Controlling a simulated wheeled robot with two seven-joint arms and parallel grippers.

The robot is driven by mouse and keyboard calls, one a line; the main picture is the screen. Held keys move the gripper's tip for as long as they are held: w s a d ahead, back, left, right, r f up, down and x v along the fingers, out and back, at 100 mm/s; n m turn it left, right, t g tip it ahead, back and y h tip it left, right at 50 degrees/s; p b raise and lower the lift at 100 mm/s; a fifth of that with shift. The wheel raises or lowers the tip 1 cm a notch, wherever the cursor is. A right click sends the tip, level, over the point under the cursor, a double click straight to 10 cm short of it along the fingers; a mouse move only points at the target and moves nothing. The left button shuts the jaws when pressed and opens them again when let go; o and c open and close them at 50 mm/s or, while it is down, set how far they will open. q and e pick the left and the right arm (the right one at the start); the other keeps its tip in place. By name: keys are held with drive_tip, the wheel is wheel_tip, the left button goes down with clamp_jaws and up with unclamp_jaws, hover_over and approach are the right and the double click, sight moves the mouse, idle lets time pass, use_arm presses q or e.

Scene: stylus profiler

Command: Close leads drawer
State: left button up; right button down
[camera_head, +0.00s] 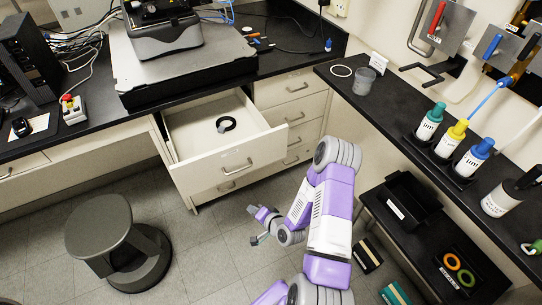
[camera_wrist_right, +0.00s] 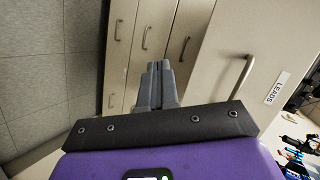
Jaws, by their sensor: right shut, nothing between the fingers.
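The leads drawer (camera_head: 215,175) is pulled open under the black bench in the head view. Its white front has a grey bar handle (camera_head: 237,167), and a black coiled ring (camera_head: 226,124) lies inside. In the right wrist view, the drawer front (camera_wrist_right: 262,55) carries a "LEADS" label (camera_wrist_right: 277,88) beside its handle (camera_wrist_right: 241,75). My right gripper (camera_head: 256,226) is in front of and below the drawer, apart from it. Its fingers (camera_wrist_right: 156,84) are together and empty. My left gripper is not in view.
Closed drawers (camera_head: 293,88) stand right of the open one. A grey stool (camera_head: 113,238) stands on the floor to the left. A black cart (camera_head: 440,255) stands at right under the side bench. The floor before the drawer is clear except for my right arm.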

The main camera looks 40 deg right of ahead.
sight(266, 152)
drive_tip(key=s+d+r+m+t+h, duration=0.3)
drive_tip(key=d+r+m+t+h, duration=0.25)
drive_tip(key=d+r, duration=0.55)
drive_tip(key=shift+m+y, duration=0.45)
drive_tip(key=x, duration=0.4)
drive_tip(key=d+f+b+x, duration=0.1)
drive_tip(key=x, duration=0.4)
drive_tip(key=d+f+x, duration=0.1)
drive_tip(key=x, duration=0.4)
drive_tip(key=shift+s+f, duration=0.25)
drive_tip(key=shift+s, duration=0.05)
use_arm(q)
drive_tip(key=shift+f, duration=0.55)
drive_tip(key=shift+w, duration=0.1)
